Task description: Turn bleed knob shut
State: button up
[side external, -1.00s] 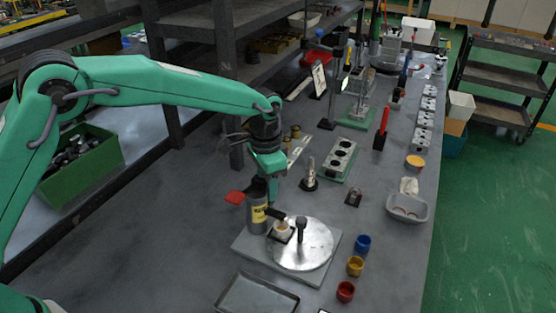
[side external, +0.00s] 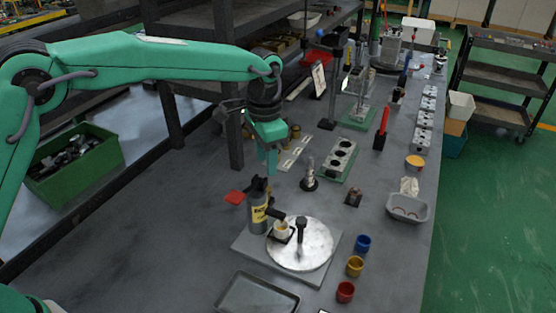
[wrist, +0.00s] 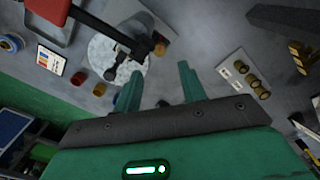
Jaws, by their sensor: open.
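My gripper (side external: 269,162) is open and empty, in the air above the bench behind the grey bottle. In the wrist view its two green fingers (wrist: 159,85) stand apart with nothing between them. I cannot tell for certain which part is the bleed knob. A dark upright knob (side external: 302,224) stands on a pale round disc (side external: 312,253).
A green block with dark holes (side external: 339,158) and a small upright fitting (side external: 309,178) stand right of the gripper. Blue, yellow and red cups (side external: 355,266) line the right. A grey tray (side external: 257,296) lies in front. A shelf post (side external: 229,110) rises at left.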

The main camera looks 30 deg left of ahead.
aim_at(267, 187)
jog(key=shift+r, duration=0.15)
dwell(0.3)
jog(key=n, duration=0.4)
jog(key=shift+w+n, duration=0.1)
jog(key=shift+n, duration=0.3)
jog(key=n, duration=0.4)
jog(key=shift+a, duration=0.1)
jog(key=shift+f, duration=3.95)
grip_shut()
